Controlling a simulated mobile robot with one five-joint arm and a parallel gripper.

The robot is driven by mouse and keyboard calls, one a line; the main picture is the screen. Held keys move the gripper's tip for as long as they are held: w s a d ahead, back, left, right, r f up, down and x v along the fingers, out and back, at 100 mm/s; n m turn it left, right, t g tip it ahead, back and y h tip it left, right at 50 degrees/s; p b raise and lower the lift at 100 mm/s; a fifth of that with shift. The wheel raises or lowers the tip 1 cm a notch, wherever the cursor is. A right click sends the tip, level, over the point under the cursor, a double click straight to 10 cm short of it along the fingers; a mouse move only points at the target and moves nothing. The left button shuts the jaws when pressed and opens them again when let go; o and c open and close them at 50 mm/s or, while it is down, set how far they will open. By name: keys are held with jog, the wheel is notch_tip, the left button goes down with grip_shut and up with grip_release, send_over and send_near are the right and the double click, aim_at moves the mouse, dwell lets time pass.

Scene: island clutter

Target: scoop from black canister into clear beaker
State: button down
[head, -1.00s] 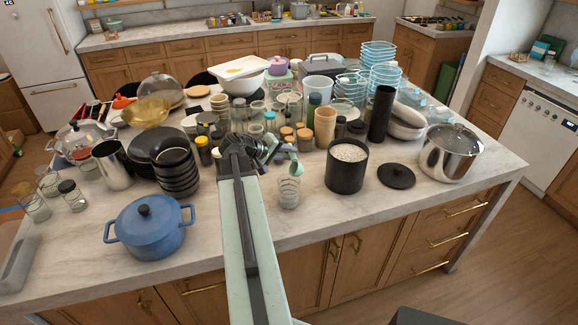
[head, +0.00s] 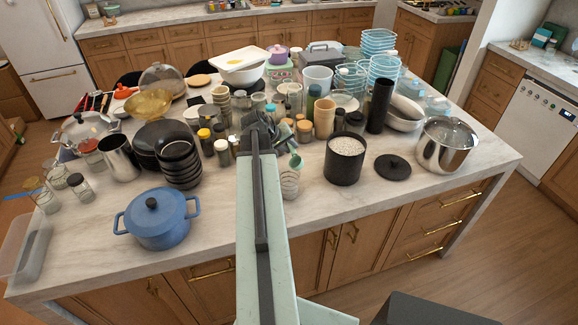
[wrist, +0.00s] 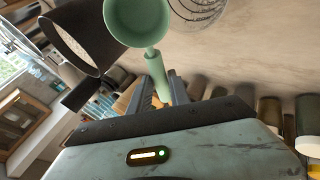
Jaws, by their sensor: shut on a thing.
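My gripper (wrist: 160,92) is shut on the handle of a green scoop (wrist: 157,68). In the head view the scoop's cup (head: 296,161) is at the upper rim of the clear beaker (head: 289,184), which has dark markings; I cannot tell whether they touch. In the wrist view the cup's face looks plain green, with no white filling visible. The black canister (head: 344,163) stands open to the right of the beaker, with white grainy filling near its top. In the wrist view the canister (wrist: 88,22) is left of the scoop and the beaker (wrist: 203,10) right of it.
A black lid (head: 392,167) lies flat right of the canister, with a steel pot (head: 446,150) beyond. Jars and cups crowd behind my gripper. A blue pot (head: 157,220) and black bowls (head: 181,167) stand left. The counter's front strip (head: 330,205) is clear.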

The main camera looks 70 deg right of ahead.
jog(key=shift+s+d+r+t+y+p, duration=0.2)
jog(key=shift+r+t+y+p, duration=0.3)
jog(key=shift+p, duration=0.3)
jog(key=shift+m+t+p, duration=0.3)
jog(key=shift+t+p, duration=0.1)
jog(key=shift+t, duration=0.1)
jog(key=shift+s+f+t+y, duration=0.1)
jog(key=shift+f+t+y, duration=0.15)
jog(key=shift+y, duration=0.25)
jog(key=shift+f, duration=0.1)
jog(key=shift+d+t+y+p, duration=0.1)
jog(key=shift+t+y+p, duration=0.25)
jog(key=shift+t+y, duration=0.25)
jog(key=shift+f+m+t, duration=0.1)
jog(key=shift+m+t, duration=0.2)
jog(key=shift+t, duration=0.45)
jog(key=shift+y, duration=0.3)
